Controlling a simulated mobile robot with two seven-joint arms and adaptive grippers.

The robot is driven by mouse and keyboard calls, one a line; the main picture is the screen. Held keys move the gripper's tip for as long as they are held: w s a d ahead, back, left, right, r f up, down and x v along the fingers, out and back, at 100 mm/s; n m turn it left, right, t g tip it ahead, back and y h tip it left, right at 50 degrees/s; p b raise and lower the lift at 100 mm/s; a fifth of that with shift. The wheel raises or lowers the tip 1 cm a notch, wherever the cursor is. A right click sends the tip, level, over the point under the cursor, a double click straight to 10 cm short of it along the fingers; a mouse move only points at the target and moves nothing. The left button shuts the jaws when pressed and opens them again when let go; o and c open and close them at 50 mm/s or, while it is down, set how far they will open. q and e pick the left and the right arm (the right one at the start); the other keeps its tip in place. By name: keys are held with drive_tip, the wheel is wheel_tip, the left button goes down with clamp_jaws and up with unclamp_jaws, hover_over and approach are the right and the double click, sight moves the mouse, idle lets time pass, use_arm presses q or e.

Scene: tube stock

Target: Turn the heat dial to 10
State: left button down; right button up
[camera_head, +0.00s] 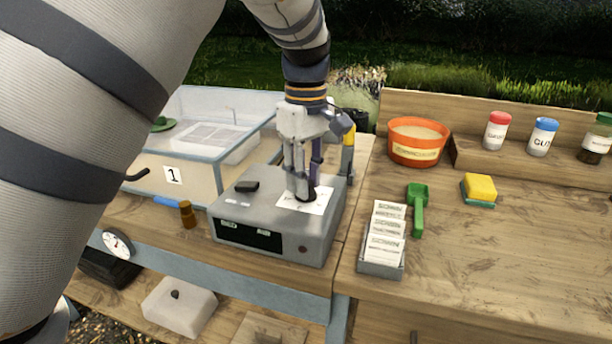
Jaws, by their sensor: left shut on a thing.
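The grey heater box (275,222) stands on the wooden bench, with a dark display panel (249,234) on its front. The heat dial (306,193) is a small dark knob on a white scale card (304,201) on the box's top. My left gripper (300,190) points straight down and is shut on the dial, its fingers on either side of it. The fingers hide most of the dial, and I cannot read its setting or the scale marks. My right gripper is not in view.
A clear-lidded box marked 1 (172,175) stands close behind and left. On the right bench are a packet holder (381,268), green scoop (417,208), sponge (480,188) and orange bowl (418,141).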

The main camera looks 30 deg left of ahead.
use_arm(q)
drive_tip(key=n, duration=0.5)
drive_tip(key=shift+f, duration=0.1)
idle(0.5)
drive_tip(key=c, duration=1.3)
unclamp_jaws()
wheel_tip(320, 180, up, 12)
